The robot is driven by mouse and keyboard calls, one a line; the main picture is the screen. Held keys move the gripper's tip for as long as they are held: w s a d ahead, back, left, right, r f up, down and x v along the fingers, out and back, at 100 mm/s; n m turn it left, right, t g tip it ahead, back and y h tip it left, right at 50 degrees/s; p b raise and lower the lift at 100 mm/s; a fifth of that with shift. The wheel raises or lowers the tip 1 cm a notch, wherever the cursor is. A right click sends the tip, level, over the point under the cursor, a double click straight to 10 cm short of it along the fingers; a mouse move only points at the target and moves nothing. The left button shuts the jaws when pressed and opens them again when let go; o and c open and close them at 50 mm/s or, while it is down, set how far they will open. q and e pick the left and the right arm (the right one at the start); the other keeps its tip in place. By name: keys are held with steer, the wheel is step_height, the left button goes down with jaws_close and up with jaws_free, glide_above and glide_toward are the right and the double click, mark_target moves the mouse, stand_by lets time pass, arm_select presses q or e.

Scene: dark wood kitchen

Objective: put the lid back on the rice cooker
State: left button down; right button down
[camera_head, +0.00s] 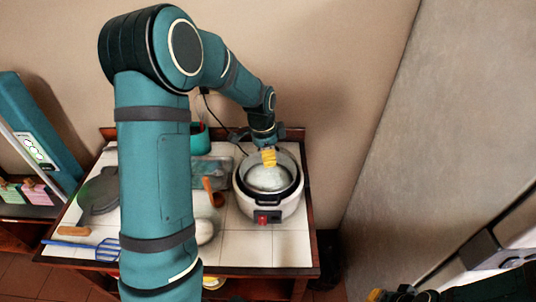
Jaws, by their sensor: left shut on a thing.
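The rice cooker (270,209) is white with a dark rim and a red switch on its front. It stands upright at the right side of the tiled worktop. The lid (267,181) is a clear, pale dome over the cooker's opening. My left gripper (268,163), with yellow fingers, is above the cooker, pointing down and shut on the lid from above. The fingers hide the lid's top. I cannot tell whether the lid's edge touches the cooker's rim. My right gripper (392,294) shows only partly at the bottom edge, away from the worktop; its jaws are unclear.
A dark pan (97,194), a blue slotted spatula (84,247), a wooden-looking spoon (211,191), a pale round item (204,231) and a teal container (198,142) are on the worktop. My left arm hides part of it. Bare tiles (262,249) lie in front of the cooker.

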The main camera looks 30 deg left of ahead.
arm_select(q)
steer(key=shift+f, duration=0.3)
steer(key=c, duration=0.7)
jaws_free()
steer(key=shift+r, duration=0.1)
steer(key=shift+r, duration=0.25)
steer(key=r, duration=0.8)
steer(key=s+a+r, duration=0.1)
steer(key=r, duration=0.3)
steer(key=shift+r+p, duration=0.25)
steer(key=shift+p, duration=0.1)
steer(key=shift+f, duration=0.1)
